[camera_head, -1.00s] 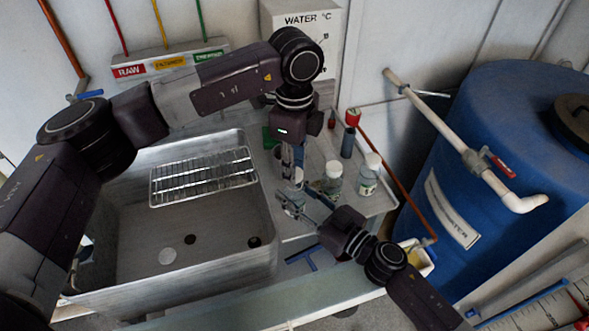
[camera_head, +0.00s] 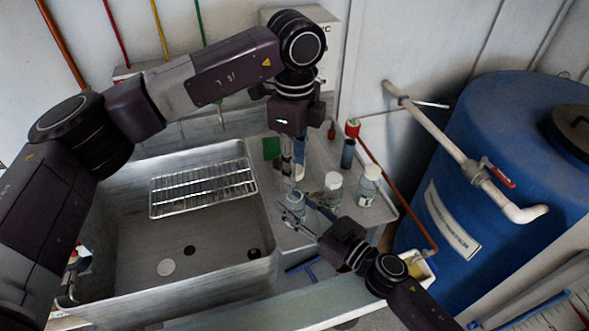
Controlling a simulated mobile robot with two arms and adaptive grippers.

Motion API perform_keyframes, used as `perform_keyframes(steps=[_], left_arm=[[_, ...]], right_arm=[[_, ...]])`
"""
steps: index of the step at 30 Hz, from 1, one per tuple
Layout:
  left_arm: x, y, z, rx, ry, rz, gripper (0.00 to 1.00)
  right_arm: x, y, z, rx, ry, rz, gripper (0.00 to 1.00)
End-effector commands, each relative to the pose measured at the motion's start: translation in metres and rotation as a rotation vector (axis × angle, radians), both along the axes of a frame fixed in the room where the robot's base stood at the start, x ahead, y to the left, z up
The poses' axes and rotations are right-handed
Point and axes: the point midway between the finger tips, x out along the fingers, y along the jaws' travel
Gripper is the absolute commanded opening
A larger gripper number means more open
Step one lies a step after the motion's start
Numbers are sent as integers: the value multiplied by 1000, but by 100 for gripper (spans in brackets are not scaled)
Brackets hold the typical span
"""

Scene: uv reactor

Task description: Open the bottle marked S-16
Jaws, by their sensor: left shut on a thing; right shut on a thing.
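My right gripper (camera_head: 292,212) is shut on a small clear bottle (camera_head: 294,202), which stands upright at the left side of the grey counter beside the sink. No white cap shows on this bottle's top. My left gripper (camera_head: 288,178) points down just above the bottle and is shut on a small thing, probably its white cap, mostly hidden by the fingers. Two more clear bottles with white caps stand to the right: a nearer one (camera_head: 331,190) and a farther one (camera_head: 368,186). The S-16 mark cannot be read on any bottle.
A metal sink (camera_head: 210,250) with a wire rack (camera_head: 203,187) lies left. A large blue tank (camera_head: 480,150) and white pipe (camera_head: 440,125) are on the right. My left arm hides part of the back wall.

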Motion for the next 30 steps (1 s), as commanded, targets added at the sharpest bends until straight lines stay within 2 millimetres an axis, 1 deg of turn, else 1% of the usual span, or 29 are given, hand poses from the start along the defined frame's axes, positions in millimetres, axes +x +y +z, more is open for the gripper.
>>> perform_keyframes(steps=[2,3,8,16,20,23,30], left_arm=[[0,0,0,0,0,0,0],[0,0,0,0,0,0,0],[0,0,-1,0,0,0,0],[0,0,-1,0,0,0,0],[0,0,-1,0,0,0,0],[0,0,-1,0,0,0,0],[0,0,-1,0,0,0,0]], right_arm=[[0,0,0,0,0,0,0],[0,0,0,0,0,0,37],[0,0,0,0,0,0,54],[0,0,0,0,0,0,55],[-6,-6,-2,-1,4,-1,55],[-15,-16,-2,-1,4,0,55],[-50,-51,-2,-2,5,0,55]])
